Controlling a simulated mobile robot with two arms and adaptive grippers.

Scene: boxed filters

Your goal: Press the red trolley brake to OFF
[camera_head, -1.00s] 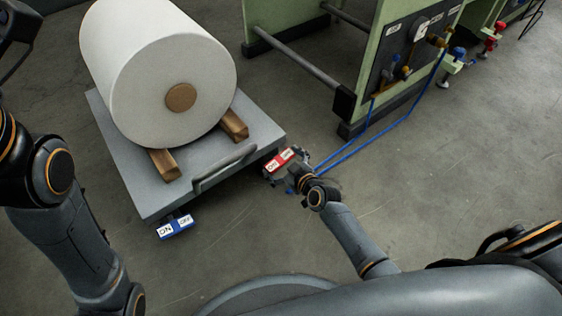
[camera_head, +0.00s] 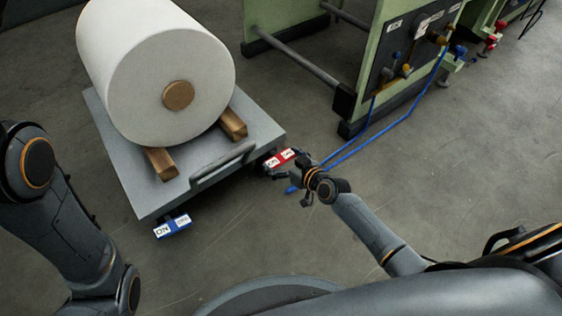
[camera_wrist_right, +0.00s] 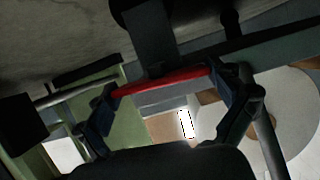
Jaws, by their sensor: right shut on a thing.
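The red trolley brake (camera_head: 280,158) is a small red pedal with white label patches at the trolley's near right corner; its lettering is too small to read surely. My right gripper (camera_head: 275,171) is at this pedal, partly hidden by my own wrist. In the right wrist view, the red brake (camera_wrist_right: 160,80) spans between the two fingers of my right gripper (camera_wrist_right: 168,98), which is shut on it. The grey trolley (camera_head: 120,180) carries a large white roll (camera_head: 150,70) on wooden chocks. My left gripper is out of view; only left arm links show.
A blue brake pedal (camera_head: 172,226) with white labels sits at the trolley's near left corner. The trolley handle (camera_head: 222,165) lies between the pedals. A green machine frame (camera_head: 300,15) stands behind, with blue hoses (camera_head: 385,133) along the floor. The floor at front is clear.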

